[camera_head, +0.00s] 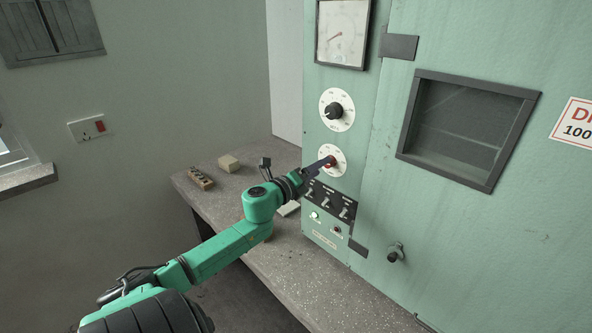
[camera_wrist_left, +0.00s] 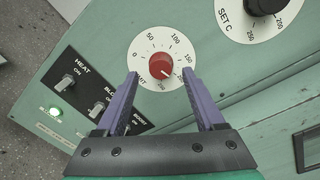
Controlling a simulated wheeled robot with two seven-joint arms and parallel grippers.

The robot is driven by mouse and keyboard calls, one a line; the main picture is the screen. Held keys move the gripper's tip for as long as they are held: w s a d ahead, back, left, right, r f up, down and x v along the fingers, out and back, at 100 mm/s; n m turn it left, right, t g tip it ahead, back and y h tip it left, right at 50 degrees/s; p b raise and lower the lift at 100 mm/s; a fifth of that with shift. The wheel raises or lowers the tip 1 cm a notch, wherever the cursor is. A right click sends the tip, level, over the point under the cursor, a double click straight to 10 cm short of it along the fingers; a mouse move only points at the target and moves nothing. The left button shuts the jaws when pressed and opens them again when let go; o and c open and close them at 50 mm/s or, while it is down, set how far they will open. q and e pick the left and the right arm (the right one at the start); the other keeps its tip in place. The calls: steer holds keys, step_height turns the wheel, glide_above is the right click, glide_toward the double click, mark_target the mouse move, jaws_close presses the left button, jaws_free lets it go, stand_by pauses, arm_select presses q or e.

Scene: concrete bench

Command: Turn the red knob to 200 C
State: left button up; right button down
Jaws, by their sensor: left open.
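The red knob (camera_wrist_left: 160,66) sits at the centre of a white numbered dial (camera_wrist_left: 148,48) on the green panel. A short pale mark on the knob seems to point to the lower right in the left wrist view, but the exact reading is too small to tell. My left gripper (camera_wrist_left: 160,73) is open, with one purple finger on each side of the knob and visible gaps between. In the head view my left gripper (camera_head: 322,165) is at the lower dial (camera_head: 326,152) and partly covers the red knob (camera_head: 331,161). My right gripper is not in view.
A black knob (camera_head: 334,111) on a "SET C" dial is above the red one. A gauge (camera_head: 342,33) is at the top.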

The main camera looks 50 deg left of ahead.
arm_select(q)
steer(key=s+b, duration=0.1)
steer(key=s, duration=1.1)
steer(key=shift+d+r, duration=0.25)
steer(key=shift+d, duration=0.1)
steer(key=shift+a+f, duration=0.1)
steer(key=shift+f, duration=0.05)
